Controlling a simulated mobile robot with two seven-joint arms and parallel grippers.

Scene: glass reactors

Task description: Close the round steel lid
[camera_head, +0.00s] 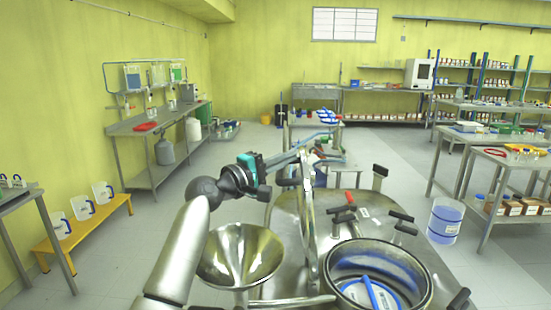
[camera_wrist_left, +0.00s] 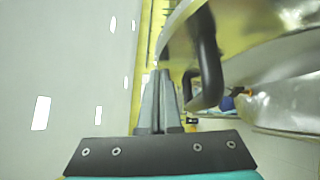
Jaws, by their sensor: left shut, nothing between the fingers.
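The round steel lid (camera_head: 309,222) stands upright, seen nearly edge-on, beside the round open steel port (camera_head: 424,292) of the reactor. In the left wrist view the lid's shiny face (camera_wrist_left: 262,40) fills the upper right, with a black bar handle (camera_wrist_left: 208,62) on it. My left gripper (camera_head: 298,156) is at the upper left of the lid, close to the handle. In the left wrist view its fingers (camera_wrist_left: 158,75) are together and empty, just left of the handle; I cannot tell if they touch the lid. My right gripper is not in view.
A steel funnel (camera_head: 240,256) stands left of the lid, below my left arm. Black-handled clamps (camera_head: 401,216) surround the port on the reactor top (camera_head: 270,212). A blue-and-white object (camera_head: 381,297) shows inside the port. A bucket (camera_head: 445,221) stands on the floor at right.

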